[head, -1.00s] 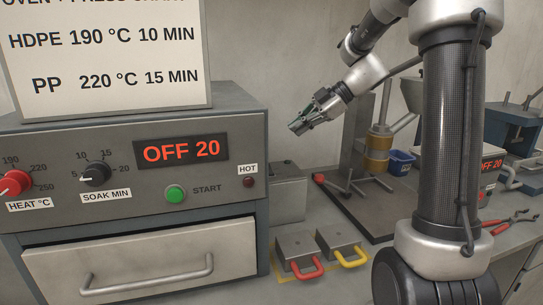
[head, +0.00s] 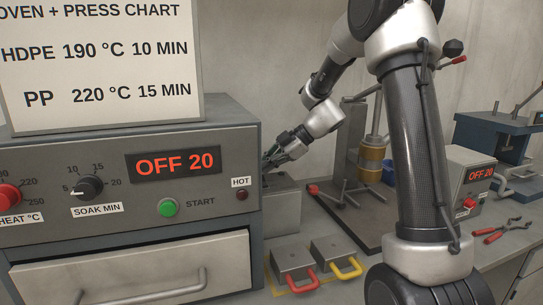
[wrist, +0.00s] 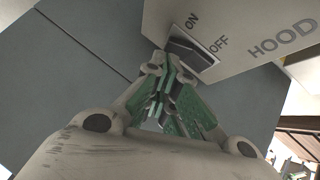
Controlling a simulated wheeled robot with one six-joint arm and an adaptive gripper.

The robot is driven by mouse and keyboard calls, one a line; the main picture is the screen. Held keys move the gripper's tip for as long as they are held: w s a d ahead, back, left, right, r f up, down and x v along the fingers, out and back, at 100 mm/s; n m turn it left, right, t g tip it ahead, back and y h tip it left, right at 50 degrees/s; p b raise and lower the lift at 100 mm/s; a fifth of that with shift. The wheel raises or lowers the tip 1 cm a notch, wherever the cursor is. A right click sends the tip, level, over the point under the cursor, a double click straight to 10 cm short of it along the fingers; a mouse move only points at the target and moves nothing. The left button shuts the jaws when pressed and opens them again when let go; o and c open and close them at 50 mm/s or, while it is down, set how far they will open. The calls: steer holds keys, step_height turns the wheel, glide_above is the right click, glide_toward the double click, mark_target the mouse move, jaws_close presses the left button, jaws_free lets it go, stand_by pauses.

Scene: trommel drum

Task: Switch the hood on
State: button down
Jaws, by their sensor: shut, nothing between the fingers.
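The hood switch (wrist: 190,52) is a dark rocker or lever on a pale plate, beside the words ON and OFF and the label HOOD, in the wrist view. Which way it is set I cannot tell. It sits on a pale grey box (head: 283,208), right of the oven in the head view. My gripper (head: 268,164) is at the top of this box. In the wrist view my gripper (wrist: 173,68) is shut and empty, its fingertips just below the switch and partly overlapping its near edge. Whether they touch it is unclear.
The oven (head: 120,228) stands close on the left, reading OFF 20, with a chart board (head: 100,65) on top. Two small metal blocks with a red handle (head: 305,283) and a yellow handle (head: 350,271) lie in front of the box. A press stand (head: 355,140) rises behind on the right.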

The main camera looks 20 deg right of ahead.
steer(key=shift+w+f, duration=0.2)
steer(key=shift+f, duration=0.2)
steer(key=w+g, duration=0.1)
steer(key=m+g, duration=0.1)
steer(key=g, duration=0.1)
steer(key=shift+w+f+m, duration=0.3)
steer(key=shift+w+f, duration=0.05)
steer(key=shift+w, duration=0.05)
steer(key=shift+w+f, duration=0.15)
steer(key=shift+w, duration=0.05)
steer(key=shift+s, duration=0.15)
steer(key=shift+s, duration=0.65)
steer(key=shift+r, duration=0.2)
